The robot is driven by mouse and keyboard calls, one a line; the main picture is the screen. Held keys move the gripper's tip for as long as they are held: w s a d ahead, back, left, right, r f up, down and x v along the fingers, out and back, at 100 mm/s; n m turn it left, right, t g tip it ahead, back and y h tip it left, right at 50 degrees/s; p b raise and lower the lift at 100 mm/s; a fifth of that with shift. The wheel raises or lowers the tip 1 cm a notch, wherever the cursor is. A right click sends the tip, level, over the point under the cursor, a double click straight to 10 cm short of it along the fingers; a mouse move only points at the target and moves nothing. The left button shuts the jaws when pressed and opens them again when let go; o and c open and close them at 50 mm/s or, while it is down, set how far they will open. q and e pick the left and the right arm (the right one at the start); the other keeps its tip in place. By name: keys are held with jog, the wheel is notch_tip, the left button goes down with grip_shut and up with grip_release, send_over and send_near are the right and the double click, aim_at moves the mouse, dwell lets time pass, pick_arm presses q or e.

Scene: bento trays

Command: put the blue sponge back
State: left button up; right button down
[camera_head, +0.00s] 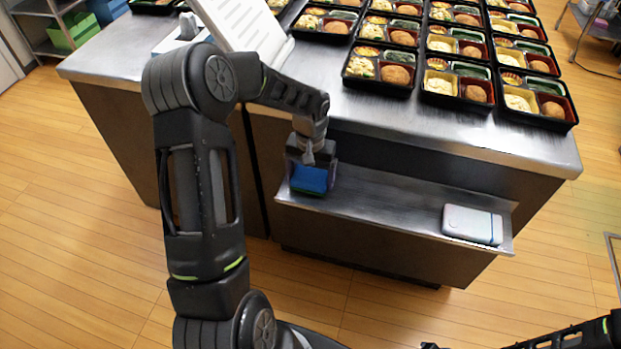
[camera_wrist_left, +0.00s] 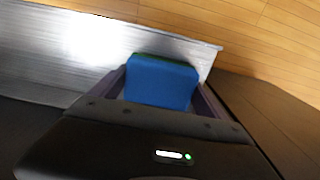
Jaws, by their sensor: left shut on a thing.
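The blue sponge (camera_head: 309,179) is between the fingers of my left gripper (camera_head: 311,172), over the left part of the low metal shelf (camera_head: 372,200). In the left wrist view the sponge (camera_wrist_left: 162,82) sits between both fingers, with a thin green edge along its far side. My left gripper (camera_wrist_left: 160,92) is shut on it. I cannot tell whether the sponge touches the shelf. Part of my right arm shows at the lower right of the head view; its fingertips cannot be made out clearly.
A grey-white case (camera_head: 472,225) lies on the right end of the shelf. Several bento trays (camera_head: 458,85) fill the steel counter (camera_head: 440,130) above. A white slanted panel (camera_head: 243,28) stands at the counter's left. The shelf's middle is clear.

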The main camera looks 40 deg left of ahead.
aim_at(311, 176)
pick_arm(q)
jog(key=shift+f, duration=0.45)
jog(key=shift+f, duration=0.1)
jog(key=o, duration=1.3)
jog(key=shift+r, duration=0.55)
notch_tip(311, 176, up, 11)
jog(key=shift+r+p, duration=0.1)
jog(key=shift+p, duration=0.2)
